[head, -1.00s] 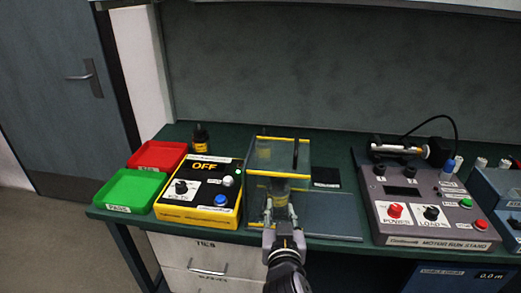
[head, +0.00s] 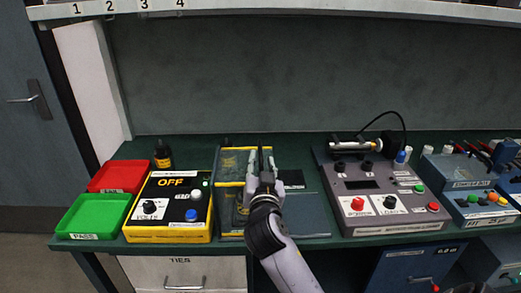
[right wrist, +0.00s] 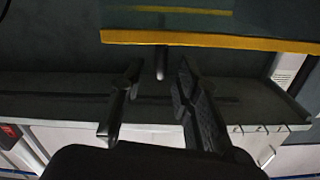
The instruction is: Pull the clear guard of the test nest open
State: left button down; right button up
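The test nest's clear guard (head: 231,163) is a see-through box with yellow edges, in the middle of the bench in the head view. Its yellow edge (right wrist: 215,41) crosses the top of the right wrist view. My right gripper (head: 261,152) is over the guard's right side and hides part of it. In the right wrist view the two fingers of my right gripper (right wrist: 152,88) are apart. A dark upright post (right wrist: 160,62) shows between and beyond them; I cannot tell whether they touch it. My left gripper is not in view.
A yellow box marked OFF (head: 170,206), a green tray (head: 97,215), a red tray (head: 119,176) and a dark bottle (head: 162,155) stand left of the guard. A grey motor run stand (head: 380,195) is on the right. A flat grey plate (head: 308,213) lies between.

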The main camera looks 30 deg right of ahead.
aim_at(261, 152)
jog(key=x, duration=0.5)
jog(key=shift+a+p, duration=0.1)
jog(key=shift+p, duration=0.25)
grip_shut()
dwell(0.5)
